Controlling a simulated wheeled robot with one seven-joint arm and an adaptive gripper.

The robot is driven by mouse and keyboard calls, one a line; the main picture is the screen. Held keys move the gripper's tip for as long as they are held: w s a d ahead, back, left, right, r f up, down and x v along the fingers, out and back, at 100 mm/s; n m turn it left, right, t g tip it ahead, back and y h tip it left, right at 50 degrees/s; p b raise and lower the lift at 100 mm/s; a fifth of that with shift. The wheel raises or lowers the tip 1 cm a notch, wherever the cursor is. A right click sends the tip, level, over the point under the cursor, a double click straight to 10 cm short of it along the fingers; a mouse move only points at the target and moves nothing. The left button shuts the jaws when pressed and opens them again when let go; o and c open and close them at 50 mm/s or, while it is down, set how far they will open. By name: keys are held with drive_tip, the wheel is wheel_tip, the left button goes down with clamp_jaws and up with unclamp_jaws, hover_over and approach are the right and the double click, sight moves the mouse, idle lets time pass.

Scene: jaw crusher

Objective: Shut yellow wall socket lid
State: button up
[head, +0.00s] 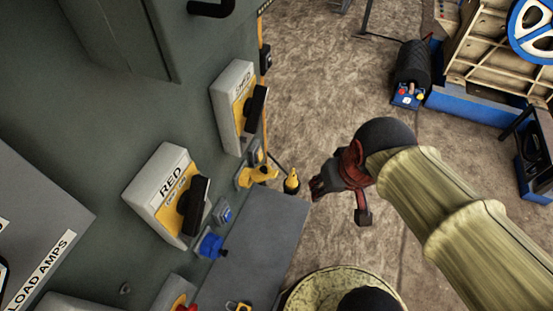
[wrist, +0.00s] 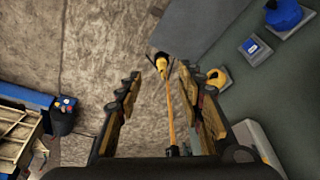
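The yellow wall socket (head: 243,179) is on the grey-green panel, with a yellow part that looks like its lid (head: 265,173) standing out to the right. I cannot clearly tell the lid's angle. The socket also shows in the wrist view (wrist: 218,78), right of the fingers. A yellow plug (head: 292,181) is apart from the socket, between it and my gripper (head: 318,186). In the wrist view, the plug (wrist: 157,66) shows beyond the fingertips, with an orange cable (wrist: 169,110) running between the fingers. My gripper (wrist: 159,78) is open and appears empty, touching neither socket nor lid.
A blue socket (head: 210,246) and a small square blue-grey fitting (head: 222,213) are lower on the panel. Two switch boxes with black handles (head: 168,193) (head: 232,106) stick out nearby. A grey plate (head: 262,245) juts below the yellow socket. Brown ground lies right.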

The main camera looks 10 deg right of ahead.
drive_tip(key=r+g+p, duration=0.1)
drive_tip(key=p, duration=0.2)
drive_tip(key=m+y+p, duration=0.4)
drive_tip(key=m+p, duration=1)
drive_tip(key=m, duration=1)
approach(275, 173)
drive_tip(key=b+x, duration=0.2)
drive_tip(key=x, duration=0.5)
drive_tip(key=shift+a+f, duration=0.2)
drive_tip(key=shift+f, duration=0.15)
drive_tip(key=shift+c, duration=0.2)
clamp_jaws()
